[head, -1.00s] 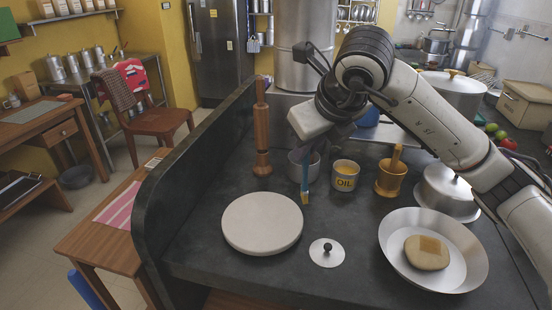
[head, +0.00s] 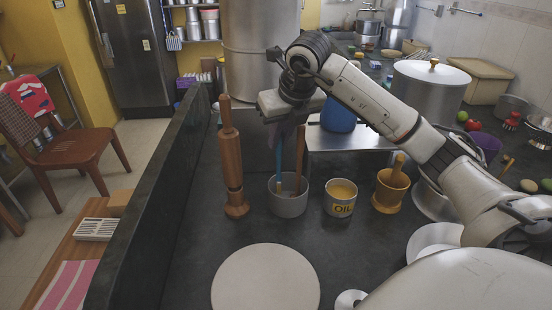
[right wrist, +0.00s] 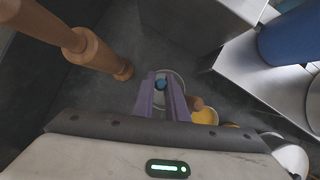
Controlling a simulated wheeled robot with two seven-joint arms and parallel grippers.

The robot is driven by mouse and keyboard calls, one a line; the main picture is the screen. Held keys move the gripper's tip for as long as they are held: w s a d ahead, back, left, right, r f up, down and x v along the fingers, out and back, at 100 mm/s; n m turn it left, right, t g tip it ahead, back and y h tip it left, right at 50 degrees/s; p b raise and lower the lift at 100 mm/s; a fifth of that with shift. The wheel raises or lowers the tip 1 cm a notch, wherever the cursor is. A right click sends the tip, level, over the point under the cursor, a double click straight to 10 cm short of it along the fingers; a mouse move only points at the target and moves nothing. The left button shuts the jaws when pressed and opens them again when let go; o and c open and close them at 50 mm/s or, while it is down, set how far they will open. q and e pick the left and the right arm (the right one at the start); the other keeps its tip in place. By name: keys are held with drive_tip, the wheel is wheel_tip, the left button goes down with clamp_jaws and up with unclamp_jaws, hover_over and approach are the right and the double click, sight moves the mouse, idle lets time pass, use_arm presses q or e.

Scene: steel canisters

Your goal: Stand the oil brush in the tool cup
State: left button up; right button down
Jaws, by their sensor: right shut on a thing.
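The oil brush (head: 280,164), with a blue handle, is nearly upright in my right gripper (head: 285,128). Its lower end is inside the mouth of the grey tool cup (head: 290,207); whether it touches the bottom is hard to tell. A wooden-handled tool (head: 300,165) also leans in the cup. In the right wrist view, the purple fingers (right wrist: 162,80) are closed about the brush's blue end (right wrist: 161,86), with the cup rim (right wrist: 182,90) around it below. The oil tin (head: 340,207) stands right of the cup. My left gripper is out of view.
A wooden rolling pin or mill (head: 233,165) stands close left of the cup, beside the counter's raised dark edge (head: 165,200). A wooden mortar (head: 388,195) is right of the oil tin. A round pale board (head: 265,285) lies in front. A blue container (head: 338,117) is behind.

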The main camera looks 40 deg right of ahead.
sight(280, 150)
drive_tip(key=shift+w+f, duration=0.1)
drive_tip(key=shift+f, duration=2.15)
drive_tip(key=shift+f, duration=0.25)
drive_tip(key=c, duration=1.8)
unclamp_jaws()
drive_tip(key=shift+o, duration=0.2)
drive_tip(key=shift+r, duration=0.1)
